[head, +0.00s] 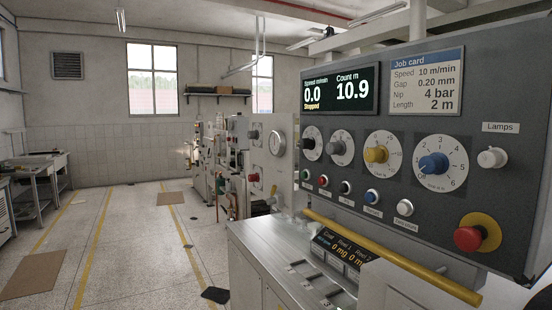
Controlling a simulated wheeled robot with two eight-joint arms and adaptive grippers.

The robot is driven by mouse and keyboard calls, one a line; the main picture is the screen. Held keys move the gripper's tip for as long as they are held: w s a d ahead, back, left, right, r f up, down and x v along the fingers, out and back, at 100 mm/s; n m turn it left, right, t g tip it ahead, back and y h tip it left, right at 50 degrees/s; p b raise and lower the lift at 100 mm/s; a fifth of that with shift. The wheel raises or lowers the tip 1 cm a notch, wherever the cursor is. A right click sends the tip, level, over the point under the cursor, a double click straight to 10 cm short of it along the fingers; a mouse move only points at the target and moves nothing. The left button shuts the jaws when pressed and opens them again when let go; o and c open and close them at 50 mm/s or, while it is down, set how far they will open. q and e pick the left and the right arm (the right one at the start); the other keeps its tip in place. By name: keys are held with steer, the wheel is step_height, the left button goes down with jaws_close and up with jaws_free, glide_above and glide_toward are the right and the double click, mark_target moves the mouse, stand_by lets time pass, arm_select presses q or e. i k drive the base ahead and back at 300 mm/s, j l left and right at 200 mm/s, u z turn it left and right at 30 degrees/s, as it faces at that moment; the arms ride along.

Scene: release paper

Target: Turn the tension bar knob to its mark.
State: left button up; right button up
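The main control panel (400,130) fills the right side. It carries a row of dial knobs: a black knob (308,143), a grey knob (338,147), a yellow knob (376,154) and a blue knob (434,163) on a numbered dial. A smaller panel to the left has a dark grey knob (253,134), a round gauge (277,142) and a red knob (253,177). The labels are too small to tell which knob is the tension bar one. Neither gripper is in view.
A display (341,91) reads 0.0 m/min, Stopped, count 10.9. A job card (427,82) lists nip 4 bar. Several buttons, a red emergency stop (467,239) and a yellow rail (390,255) stand out at the front. Floor space (140,240) is open on the left.

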mark_target(251, 135)
steer(key=i+j+z, duration=0.15)
steer(key=i+j, duration=0.25)
steer(key=i+j+z, duration=0.15)
steer(key=i+j, duration=0.25)
steer(key=i+j+z, duration=0.15)
steer(key=i+j, duration=0.2)
steer(key=j, duration=0.25)
